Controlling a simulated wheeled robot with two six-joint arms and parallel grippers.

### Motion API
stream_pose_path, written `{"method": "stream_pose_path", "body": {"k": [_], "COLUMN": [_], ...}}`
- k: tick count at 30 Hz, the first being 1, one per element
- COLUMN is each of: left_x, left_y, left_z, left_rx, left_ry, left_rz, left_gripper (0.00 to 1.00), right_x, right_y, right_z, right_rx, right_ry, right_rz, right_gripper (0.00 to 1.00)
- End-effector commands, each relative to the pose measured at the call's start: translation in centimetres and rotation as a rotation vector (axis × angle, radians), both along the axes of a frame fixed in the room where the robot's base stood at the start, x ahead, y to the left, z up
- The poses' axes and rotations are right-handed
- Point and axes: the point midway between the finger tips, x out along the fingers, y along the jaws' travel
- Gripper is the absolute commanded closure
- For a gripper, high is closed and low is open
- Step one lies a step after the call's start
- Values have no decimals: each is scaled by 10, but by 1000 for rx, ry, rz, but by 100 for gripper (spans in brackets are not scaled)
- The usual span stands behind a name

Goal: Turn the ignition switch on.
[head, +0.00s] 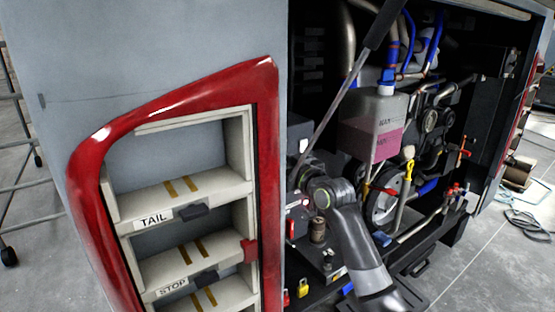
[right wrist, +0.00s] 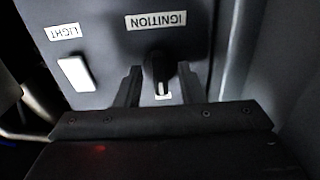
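The ignition switch (right wrist: 160,70) is a black rotary knob on a grey panel (right wrist: 105,15) in the right wrist view. Its white pointer line runs vertically in the picture, towards a small white label at the gripper's base. The IGNITION label (right wrist: 156,20) appears upside down above it. My right gripper (right wrist: 158,72) is open, with one finger on each side of the knob; I see a gap at the left finger, while the right finger is very close to it. In the head view my right arm reaches into the engine bay and its fingertips are hidden. My left gripper is not in view.
A white rocker switch (right wrist: 75,74) with a LIGHT label (right wrist: 64,31) is left of the knob. In the head view, a tank of pink fluid (head: 377,125), a strut (head: 340,92) and hoses crowd the bay. A red-framed shelf unit (head: 85,185) stands at left.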

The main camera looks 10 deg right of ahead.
Motion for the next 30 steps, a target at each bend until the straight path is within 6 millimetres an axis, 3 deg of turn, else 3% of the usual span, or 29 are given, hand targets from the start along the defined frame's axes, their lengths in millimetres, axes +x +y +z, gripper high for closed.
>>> {"method": "stream_pose_path", "body": {"k": [4,12,30], "left_x": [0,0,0], "left_y": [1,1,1], "left_z": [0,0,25], "left_rx": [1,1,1], "left_ry": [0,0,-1], "left_rz": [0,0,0], "left_gripper": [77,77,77], "right_x": [0,0,0], "right_y": [0,0,0], "right_z": [0,0,2], "right_rx": [0,0,160], "right_ry": [0,0,60], "right_rz": [0,0,1], "right_gripper": [67,100,100]}}
